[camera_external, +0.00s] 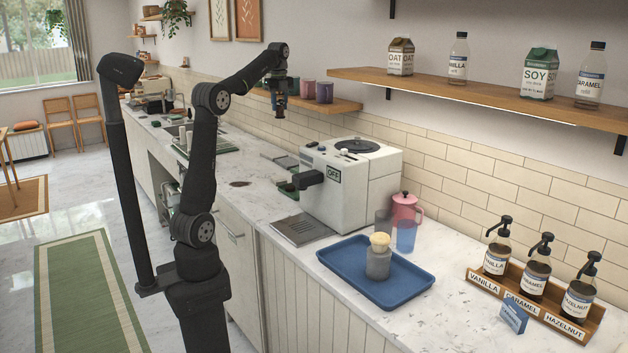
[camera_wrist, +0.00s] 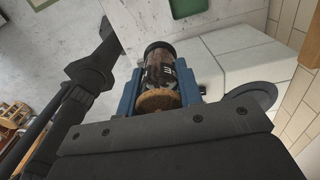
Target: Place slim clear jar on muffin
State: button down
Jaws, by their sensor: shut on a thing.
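My gripper (camera_external: 280,92) is raised above the counter, left of the white coffee machine. In the wrist view its blue fingers (camera_wrist: 160,96) are shut on a slim clear jar (camera_wrist: 160,68) with dark brown contents, a cork-like end towards the camera and a dark far end. In the external view the held jar is small and dark, hard to tell from the gripper. What looks like the muffin (camera_external: 380,239) has a pale yellow top above a grey, jar-like lower part, and stands upright on the blue tray (camera_external: 340,262). My gripper is far from it, up and to the left.
The white coffee machine (camera_external: 375,185) stands between my gripper and the tray. Clear and blue cups (camera_external: 405,237) and a pink pitcher (camera_external: 407,207) stand behind the tray. A syrup rack (camera_external: 532,306) is at the right. A shelf with cups (camera_external: 340,104) is close behind my gripper.

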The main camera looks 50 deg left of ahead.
jog(key=w+d+m, duration=0.2)
jog(key=d+m, duration=0.3)
jog(key=d, duration=1.4)
jog(key=w+d+m, duration=0.2)
jog(key=d+m, duration=0.2)
jog(key=d, duration=1.5)
jog(key=s+d+m, duration=0.4)
jog(key=s+d, duration=0.6)
jog(key=d, duration=0.5)
jog(key=s+d+m, duration=0.4)
jog(key=s+d, duration=0.6)
jog(key=d, duration=0.5)
send_over(381, 234)
jog(key=shift+f, duration=11.05)
jog(key=shift+f, duration=0.15)
